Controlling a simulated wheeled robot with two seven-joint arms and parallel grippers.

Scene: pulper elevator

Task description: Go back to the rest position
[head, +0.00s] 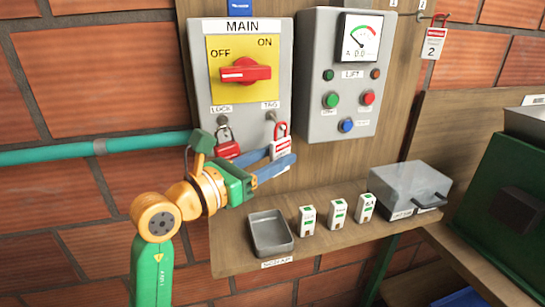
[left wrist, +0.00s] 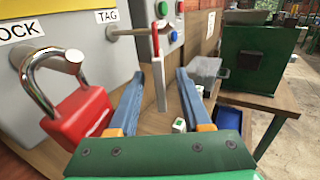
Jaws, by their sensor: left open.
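My left gripper (head: 284,158) is open in front of the MAIN switch box (head: 220,97). Its two blue fingers (left wrist: 158,92) stand apart in the left wrist view. A red-and-white tag (head: 281,146) hangs from the peg marked TAG; in the left wrist view the tag (left wrist: 159,78) shows in the gap between the fingers, apart from both. A red padlock (head: 227,145) hangs at the LOCK point, left of the fingers; it is large in the left wrist view (left wrist: 82,112). The red rotary switch (head: 246,73) has its handle horizontal. My right gripper is not in view.
A wooden shelf (head: 234,261) below holds a grey tray (head: 270,234), several small white labelled blocks (head: 337,213) and a clear-lidded box (head: 410,188). The LIFT panel (head: 337,75) is right of the switch box. A green pipe (head: 60,153) runs along the brick wall.

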